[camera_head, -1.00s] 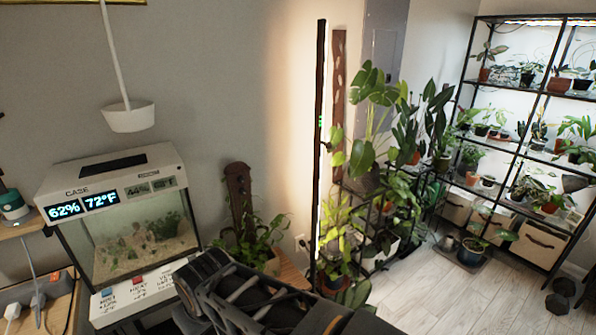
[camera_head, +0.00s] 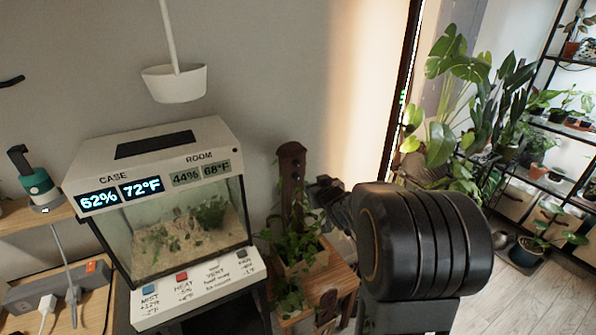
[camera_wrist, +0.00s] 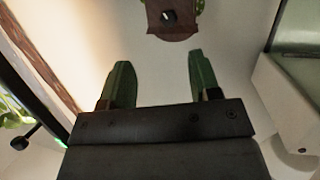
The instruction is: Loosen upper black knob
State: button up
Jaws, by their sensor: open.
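A small black knob (camera_wrist: 169,16) with a pale mark sits on a brown wooden post end (camera_wrist: 172,32) at the top of the wrist view. In the head view my gripper (camera_head: 326,190) is just right of the post. Another black knob-like piece (camera_wrist: 20,142) shows at the wrist view's left edge; I cannot tell whether it is an upper knob.
A lit terrarium case (camera_head: 180,215) stands left of the post, with labelled buttons on its front ledge. A white cup-shaped fixture (camera_head: 173,84) hangs above it. A tall dark pole (camera_head: 410,70) and large leafy plants (camera_head: 455,90) stand to the right.

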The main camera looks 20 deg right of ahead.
aim_at(297, 165)
jog(key=w+t+y, duration=0.1)
jog(key=w, duration=0.4)
jog(key=w+f+n+t+y+p, duration=0.1)
jog(key=w, duration=0.4)
jog(key=w+f+t+y, duration=0.1)
jog(key=w, duration=0.4)
jog(key=shift+w+d+f, duration=0.2)
jog(key=shift+w+d, duration=0.05)
jog(key=shift+w, duration=0.1)
jog(key=shift+c, duration=0.4)
